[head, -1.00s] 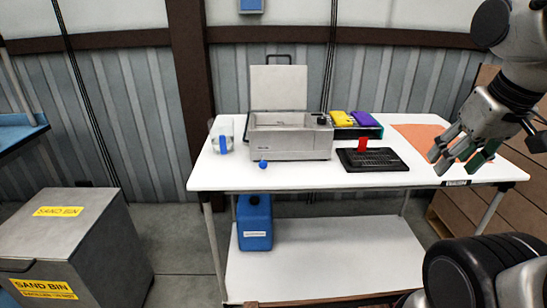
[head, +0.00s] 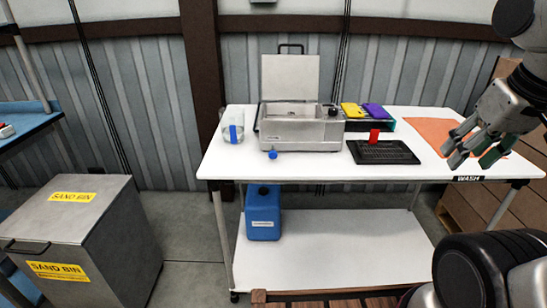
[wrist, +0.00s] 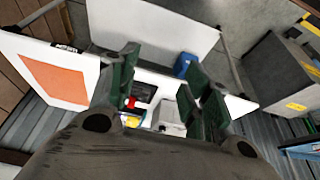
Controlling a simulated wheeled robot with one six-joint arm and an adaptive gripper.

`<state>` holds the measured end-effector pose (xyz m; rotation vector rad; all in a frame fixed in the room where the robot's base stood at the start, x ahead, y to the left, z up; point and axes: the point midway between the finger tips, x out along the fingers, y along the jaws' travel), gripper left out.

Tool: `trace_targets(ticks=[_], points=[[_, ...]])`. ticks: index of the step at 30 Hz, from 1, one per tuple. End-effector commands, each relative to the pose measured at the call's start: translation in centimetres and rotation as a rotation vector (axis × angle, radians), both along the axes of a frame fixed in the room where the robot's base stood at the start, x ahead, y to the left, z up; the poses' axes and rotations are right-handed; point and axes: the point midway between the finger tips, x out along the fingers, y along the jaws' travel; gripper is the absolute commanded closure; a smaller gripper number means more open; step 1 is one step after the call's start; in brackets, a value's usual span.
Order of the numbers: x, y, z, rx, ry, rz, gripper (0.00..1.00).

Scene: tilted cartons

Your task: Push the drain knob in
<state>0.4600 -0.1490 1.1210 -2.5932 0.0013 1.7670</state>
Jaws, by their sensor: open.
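A grey metal bath (head: 300,132) with its lid raised stands on the white table in the head view. A small blue knob (head: 272,154) sits low at the front left of the bath; I cannot tell how far out it stands. My gripper (head: 473,160) is open and empty, above the right part of the table, well to the right of the knob. In the wrist view its green-padded fingers (wrist: 160,65) are spread apart. The bath (wrist: 170,117) shows there small and partly hidden, and the knob cannot be made out.
On the white table (head: 310,171) are a glass jug (head: 233,127), a black keyboard-like pad (head: 385,152) with a red block (head: 374,136), yellow and purple packs (head: 363,110), and an orange mat (head: 445,133). A blue canister (head: 263,212) stands on the lower shelf. A sand bin (head: 85,235) stands left.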

Motion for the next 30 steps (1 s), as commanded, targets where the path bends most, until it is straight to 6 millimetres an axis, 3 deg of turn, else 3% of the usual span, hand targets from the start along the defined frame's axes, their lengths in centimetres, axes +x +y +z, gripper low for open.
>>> trace_targets(ticks=[7,11,14,18,21,25,30], points=[[0.3,0.2,0.0,0.004,-0.004,0.004,0.52],[3.8,2.0,-0.2,0.045,-0.047,0.038,0.52],[9.4,5.4,-0.6,0.112,-0.124,0.076,0.52],[18.0,11.9,-1.9,0.220,-0.258,0.099,0.52],[23.2,16.5,-3.6,0.278,-0.351,0.086,0.52],[28.4,22.1,-6.6,0.315,-0.471,0.045,0.52],[32.3,28.0,-11.8,0.293,-0.639,-0.019,0.52]])
